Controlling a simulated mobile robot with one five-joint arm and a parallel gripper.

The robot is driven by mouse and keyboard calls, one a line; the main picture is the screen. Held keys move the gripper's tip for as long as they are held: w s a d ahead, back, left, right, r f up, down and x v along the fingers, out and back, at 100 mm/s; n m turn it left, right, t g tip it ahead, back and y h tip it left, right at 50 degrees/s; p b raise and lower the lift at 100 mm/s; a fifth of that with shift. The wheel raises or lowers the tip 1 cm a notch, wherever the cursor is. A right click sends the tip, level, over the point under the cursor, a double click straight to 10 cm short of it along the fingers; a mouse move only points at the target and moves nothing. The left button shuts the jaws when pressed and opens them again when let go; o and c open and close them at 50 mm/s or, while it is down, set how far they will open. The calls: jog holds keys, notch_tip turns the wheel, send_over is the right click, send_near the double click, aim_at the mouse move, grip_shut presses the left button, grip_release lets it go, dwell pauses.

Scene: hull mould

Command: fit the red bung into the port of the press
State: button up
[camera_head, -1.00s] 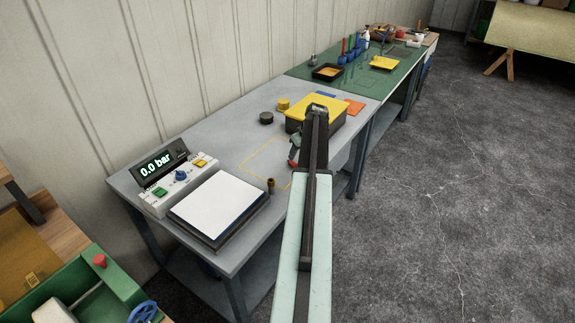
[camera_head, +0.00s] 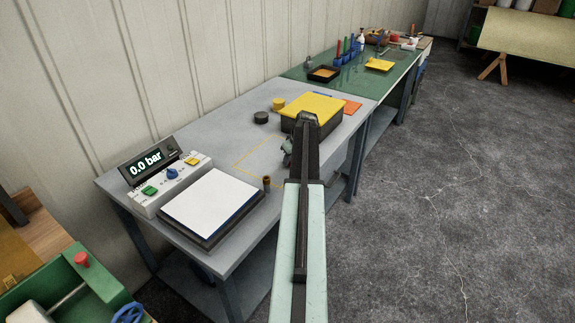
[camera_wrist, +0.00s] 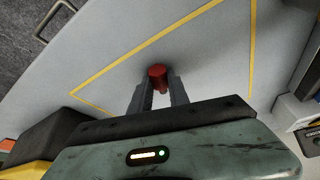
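The red bung (camera_wrist: 157,76) is between the two fingertips of my gripper (camera_wrist: 158,88) in the wrist view, with a finger against each side. It hangs over the grey table inside a yellow outline; its height above the table is hard to judge. In the head view my gripper (camera_head: 287,150) is small and partly behind my arm, and the bung is hidden.
A dark box with a yellow lid (camera_head: 314,106) stands beyond my gripper. The green-topped bench (camera_head: 350,85) holds tools and trays. The outlined table area (camera_head: 258,153) looks clear.

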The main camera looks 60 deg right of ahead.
grip_shut()
jog(key=shift+r+p, duration=0.6)
notch_tip(320, 180, up, 3)
jog(key=p, duration=0.3)
jog(key=shift+r, duration=0.15)
jog(key=s+a, duration=0.8)
jog(key=s, duration=0.5)
jog(key=shift+s+r+p, duration=0.25)
jog(key=shift+s+p, duration=0.15)
